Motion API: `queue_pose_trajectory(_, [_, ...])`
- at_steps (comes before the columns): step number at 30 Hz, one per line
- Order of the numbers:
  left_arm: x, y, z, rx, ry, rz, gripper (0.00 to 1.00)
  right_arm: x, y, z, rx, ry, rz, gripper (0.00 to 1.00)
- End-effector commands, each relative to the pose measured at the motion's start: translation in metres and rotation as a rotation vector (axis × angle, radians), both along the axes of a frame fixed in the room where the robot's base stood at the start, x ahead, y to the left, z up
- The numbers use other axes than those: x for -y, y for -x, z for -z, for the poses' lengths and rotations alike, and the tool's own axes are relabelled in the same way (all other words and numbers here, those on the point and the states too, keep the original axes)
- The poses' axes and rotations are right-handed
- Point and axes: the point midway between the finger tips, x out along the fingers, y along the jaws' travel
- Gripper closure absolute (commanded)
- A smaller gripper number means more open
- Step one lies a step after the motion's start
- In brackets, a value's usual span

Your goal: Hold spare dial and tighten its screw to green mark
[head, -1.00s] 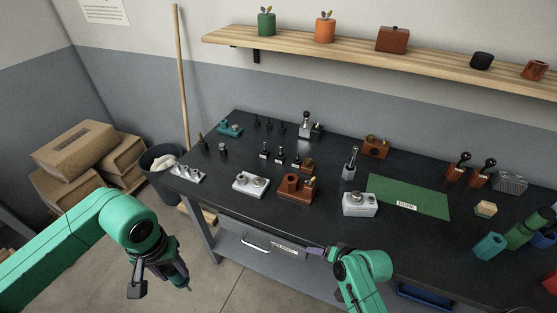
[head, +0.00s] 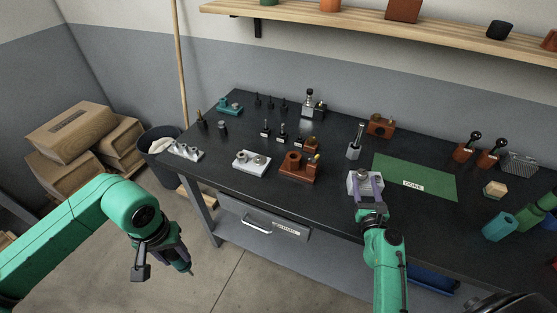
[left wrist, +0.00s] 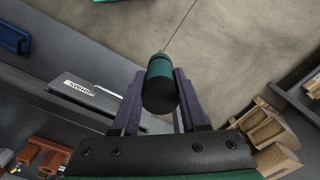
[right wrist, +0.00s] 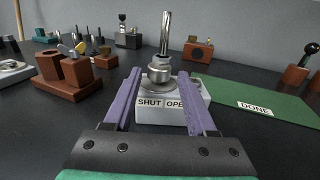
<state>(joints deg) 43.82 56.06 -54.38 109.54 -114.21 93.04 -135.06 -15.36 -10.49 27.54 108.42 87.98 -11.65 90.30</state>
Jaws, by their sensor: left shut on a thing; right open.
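I cannot tell whether this is the spare dial, and no green mark can be made out. My right gripper (head: 371,203) is open, its fingers pointing at the block, with nothing held. My left gripper (head: 184,258) is shut on a screwdriver (left wrist: 160,83) with a green and black handle and thin shaft. It hangs over the floor, left of the table.
A green DONE mat (head: 415,175) lies right of the block. A brown wooden holder (head: 299,169) and a pale plate with round parts (head: 251,161) stand to its left. Boxes and a bin are far left.

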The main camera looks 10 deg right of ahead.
Motion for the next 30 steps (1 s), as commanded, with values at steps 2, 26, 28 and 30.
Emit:
queue_pose_trajectory(2, [0.0, -0.001, 0.002, 0.002, 0.001, 0.0, 1.0, 0.004, -0.014, 0.004, 0.006, 0.001, -0.001, 0.43])
queue_pose_trajectory(26, [0.0, 0.0, -0.002, 0.001, 0.0, 0.0, 1.0, 0.022, -0.072, 0.005, -0.001, 0.003, -0.002, 1.0])
queue_pose_trajectory(28, [0.0, 0.0, -0.002, 0.001, 0.0, 0.0, 1.0, 0.022, -0.072, 0.005, -0.001, 0.003, -0.002, 1.0])
queue_pose_trajectory(30, [0.0, 0.0, -0.002, 0.001, 0.0, 0.0, 1.0, 0.022, -0.072, 0.005, -0.001, 0.003, -0.002, 1.0])
